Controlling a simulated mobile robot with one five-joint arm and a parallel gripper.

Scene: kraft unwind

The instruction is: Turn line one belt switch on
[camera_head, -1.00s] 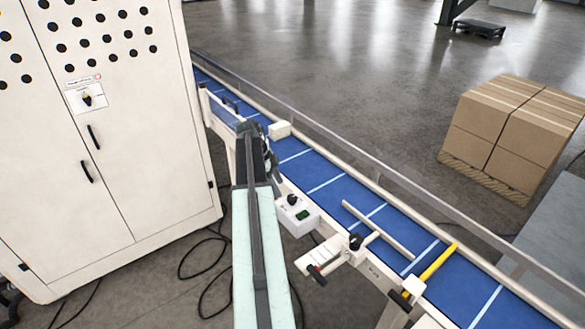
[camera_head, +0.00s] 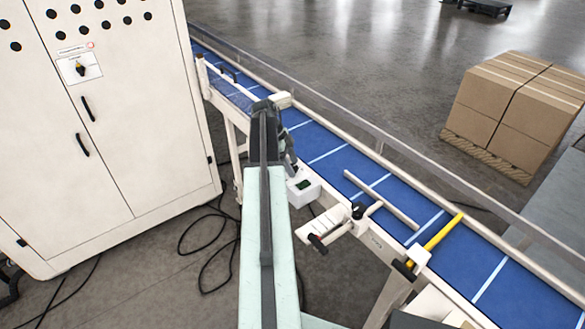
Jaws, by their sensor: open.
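A small white control box (camera_head: 306,194) with a green patch is fixed to the near side of the blue belt conveyor (camera_head: 328,154). I cannot read which switch is labelled line one. My gripper (camera_head: 284,148) is dark, at the far end of my pale arm, over the conveyor's near edge just above the control box. The gripper and arm cover the box's left part. The jaws are open, and I see nothing held in them.
The white cabinet (camera_head: 100,130) stands close at left. A crank handle (camera_head: 318,244), a guide bar (camera_head: 382,200) and a yellow bar (camera_head: 443,231) are along the conveyor's near side. Cartons (camera_head: 510,105) stand on a pallet beyond the belt. Black cables (camera_head: 205,240) lie on the floor.

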